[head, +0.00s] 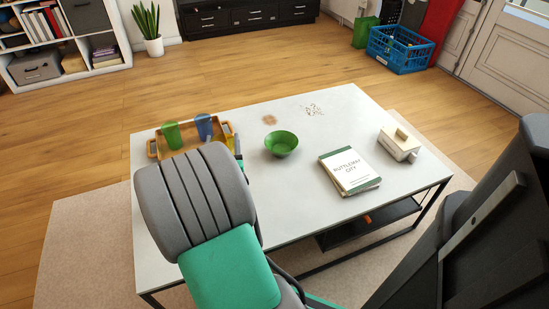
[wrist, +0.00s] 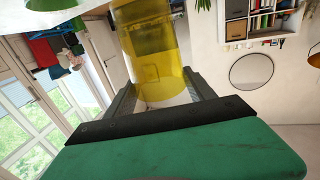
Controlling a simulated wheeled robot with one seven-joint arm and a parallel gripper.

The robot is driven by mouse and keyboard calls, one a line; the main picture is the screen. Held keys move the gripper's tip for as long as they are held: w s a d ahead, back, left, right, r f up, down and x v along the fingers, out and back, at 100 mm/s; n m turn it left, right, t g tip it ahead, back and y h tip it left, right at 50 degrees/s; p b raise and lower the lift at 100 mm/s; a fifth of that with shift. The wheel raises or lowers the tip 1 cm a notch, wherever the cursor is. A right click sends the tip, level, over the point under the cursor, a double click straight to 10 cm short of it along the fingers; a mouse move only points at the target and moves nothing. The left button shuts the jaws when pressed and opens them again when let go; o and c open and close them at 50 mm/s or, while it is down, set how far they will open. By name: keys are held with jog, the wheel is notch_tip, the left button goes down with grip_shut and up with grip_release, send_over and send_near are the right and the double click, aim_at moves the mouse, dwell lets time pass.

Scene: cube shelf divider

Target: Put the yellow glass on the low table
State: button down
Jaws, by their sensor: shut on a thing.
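The yellow glass (wrist: 150,60) is see-through and sits between the two fingers of my gripper (wrist: 160,92), which is shut on it, in the wrist view. In the head view my arm hides most of the gripper and the glass; only a small yellow patch shows beside the arm, near the tray. The low table (head: 305,185) has a white top and a dark frame. My arm reaches over its left part. I cannot tell how high the glass is above the top.
A wooden tray (head: 152,149) with a green glass (head: 172,135) and a blue glass (head: 204,127) stands at the table's left. A green bowl (head: 281,144), a book (head: 350,171), a butter dish (head: 399,144) and crumbs (head: 313,110) are on the top. Bare tabletop lies in front of the bowl.

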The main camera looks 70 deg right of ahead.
jog(key=s+d+m+g+h, duration=0.1)
jog(key=s+d+m+g, duration=0.1)
jog(key=s+d, duration=0.25)
jog(key=w+d+f+b, duration=0.5)
jog(key=d+f, duration=0.5)
jog(key=f, duration=0.3)
jog(key=shift+w+d+f+b, duration=0.25)
jog(key=shift+w+d+b, duration=0.15)
jog(key=shift+w, duration=0.45)
jog(key=shift+f, duration=0.2)
jog(key=shift+c, duration=1.6)
grip_release()
jog(key=shift+r, duration=0.1)
